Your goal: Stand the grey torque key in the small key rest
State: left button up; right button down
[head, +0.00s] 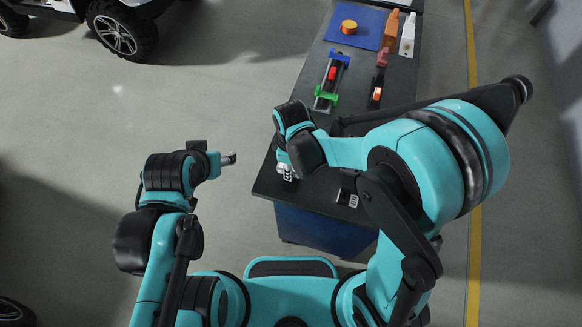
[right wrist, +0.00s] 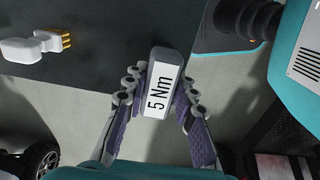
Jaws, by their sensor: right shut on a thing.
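The grey torque key (right wrist: 168,58), with a white label reading "5 Nm", is between the fingers of my right gripper (right wrist: 157,100) in the right wrist view. The gripper is shut on it, and the key's top end lies over the dark table's edge in that picture. In the head view my right gripper (head: 287,171) is at the table's near left edge; the key cannot be made out there. A small black block with a white patterned label (head: 347,198) sits nearby; I cannot tell if it is the key rest. My left gripper (head: 229,158) is off the table, its jaws too small to judge.
The dark table (head: 312,198) holds a roller fixture (head: 329,80) with blue and green ends. Beyond it are a blue mat (head: 338,22) with an orange cylinder (head: 349,27), and orange and white tools. A white plug (right wrist: 22,50) with gold pins lies on the table.

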jog(key=shift+f+b, duration=1.05)
jog(key=shift+f, duration=0.2)
jog(key=c, duration=1.2)
grip_release()
jog(key=shift+o, duration=0.2)
notch_tip(320, 180, up, 12)
jog(key=shift+r, duration=0.1)
jog(key=s+d+f+m+t+b, duration=0.1)
jog(key=s+d+m+t+b, duration=0.1)
jog(key=d+m, duration=0.5)
jog(key=s+d+f+m+t+b, duration=0.1)
jog(key=s+d+m+t+b, duration=0.2)
jog(key=d+m, duration=0.4)
jog(key=d+t+b, duration=0.1)
jog(key=d+t, duration=0.1)
jog(key=d, duration=0.1)
jog(key=shift+d, duration=0.25)
